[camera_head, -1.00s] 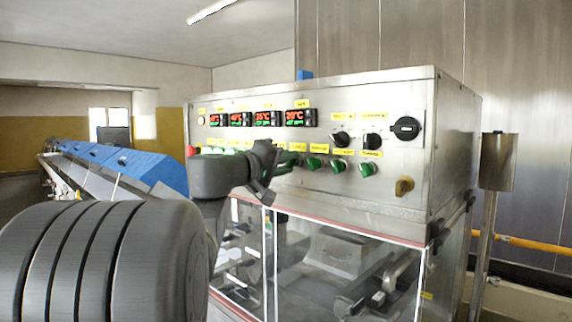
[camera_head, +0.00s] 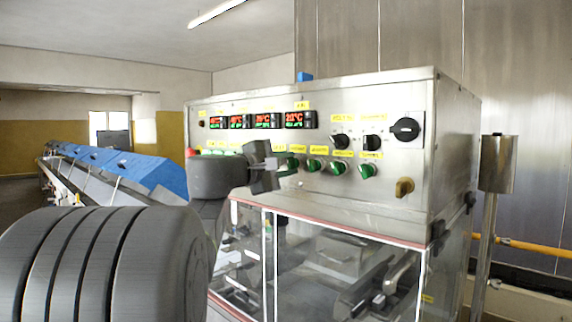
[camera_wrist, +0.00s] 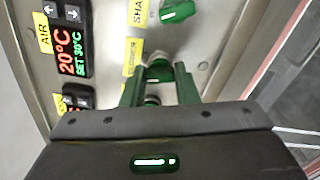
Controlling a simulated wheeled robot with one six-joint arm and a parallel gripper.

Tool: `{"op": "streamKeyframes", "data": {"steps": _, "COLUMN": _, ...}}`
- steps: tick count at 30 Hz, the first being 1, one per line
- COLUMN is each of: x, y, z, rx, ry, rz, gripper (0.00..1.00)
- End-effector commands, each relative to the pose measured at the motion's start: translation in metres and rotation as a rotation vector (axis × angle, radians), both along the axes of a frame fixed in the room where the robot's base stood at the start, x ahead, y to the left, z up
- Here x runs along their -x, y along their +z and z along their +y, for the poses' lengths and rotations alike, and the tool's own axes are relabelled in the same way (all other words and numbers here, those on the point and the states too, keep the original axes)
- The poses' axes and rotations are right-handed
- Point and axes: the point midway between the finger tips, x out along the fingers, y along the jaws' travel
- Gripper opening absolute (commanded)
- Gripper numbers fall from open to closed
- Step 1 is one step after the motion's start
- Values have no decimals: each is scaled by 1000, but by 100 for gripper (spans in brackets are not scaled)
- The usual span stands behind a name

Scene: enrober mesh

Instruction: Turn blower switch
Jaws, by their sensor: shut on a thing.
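The machine's control panel (camera_head: 225,135) carries a row of green knobs below its displays. My gripper (camera_head: 279,166) is at this row, left of the free green knobs. In the wrist view my gripper (camera_wrist: 160,84) has its two fingers on either side of a green knob (camera_wrist: 156,73), shut on it. The yellow label (camera_wrist: 132,57) beside this knob is too blurred to read, so I cannot confirm it is the blower switch. In the head view the gripper partly covers this part of the row.
Another green knob (camera_wrist: 178,11) is close by, with a label starting "SHA". The AIR display (camera_wrist: 68,40) reads 20°C. Black rotary switches (camera_head: 406,129) and a brass-coloured knob (camera_head: 404,187) are further right. A clear-windowed enclosure (camera_head: 330,255) lies below the panel.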

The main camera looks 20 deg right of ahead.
Motion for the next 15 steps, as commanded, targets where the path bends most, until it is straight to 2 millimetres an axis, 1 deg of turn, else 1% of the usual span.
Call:
{"op": "streamKeyframes", "data": {"steps": 7, "x": 0, "y": -1, "z": 0, "rx": 53, "ry": 0, "rz": 137, "gripper": 4}}
{"op": "streamKeyframes", "data": {"steps": 15, "x": 0, "y": -1, "z": 0, "rx": 82, "ry": 0, "rz": 207, "gripper": 4}}
